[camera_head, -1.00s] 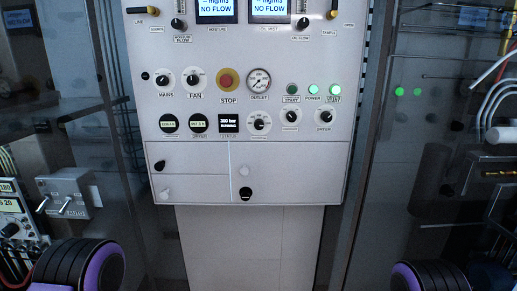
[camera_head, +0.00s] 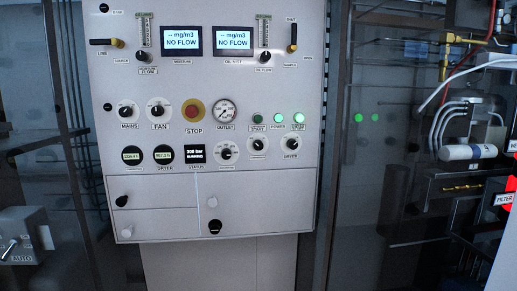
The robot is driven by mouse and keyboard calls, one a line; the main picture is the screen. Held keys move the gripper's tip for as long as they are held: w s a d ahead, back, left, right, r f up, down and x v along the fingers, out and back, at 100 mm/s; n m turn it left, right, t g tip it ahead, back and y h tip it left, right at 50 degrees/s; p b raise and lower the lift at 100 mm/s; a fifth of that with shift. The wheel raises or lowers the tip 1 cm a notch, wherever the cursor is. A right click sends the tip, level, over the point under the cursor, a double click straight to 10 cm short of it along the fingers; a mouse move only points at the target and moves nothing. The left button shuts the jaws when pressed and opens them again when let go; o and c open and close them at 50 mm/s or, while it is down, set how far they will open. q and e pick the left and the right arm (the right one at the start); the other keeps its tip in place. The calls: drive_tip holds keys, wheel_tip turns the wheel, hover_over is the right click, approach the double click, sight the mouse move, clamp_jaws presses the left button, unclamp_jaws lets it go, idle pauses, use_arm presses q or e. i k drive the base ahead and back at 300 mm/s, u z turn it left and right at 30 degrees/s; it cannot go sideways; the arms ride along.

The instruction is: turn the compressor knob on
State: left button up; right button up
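The white control panel (camera_head: 290,190) fills the middle of the view. A round knob with a dark pointer (camera_head: 257,145) sits on its right side, just left of the DRYER knob (camera_head: 291,143). Its label is too small to read surely, though it may be the compressor knob. Neither gripper is in view, and nothing touches the panel.
A red STOP button (camera_head: 194,111), MAINS knob (camera_head: 126,112), FAN knob (camera_head: 157,110) and OUTLET gauge (camera_head: 225,112) sit above. Green lights (camera_head: 278,118) are lit. Pipes and a white cylinder (camera_head: 468,152) stand at right; a grey switch box (camera_head: 22,238) at lower left.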

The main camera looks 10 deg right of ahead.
sight(257, 144)
drive_tip(key=k, duration=1.65)
drive_tip(key=u, duration=0.35)
drive_tip(key=i, duration=1.15)
drive_tip(key=z, duration=0.35)
drive_tip(key=i, duration=1.5)
drive_tip(key=z, duration=0.05)
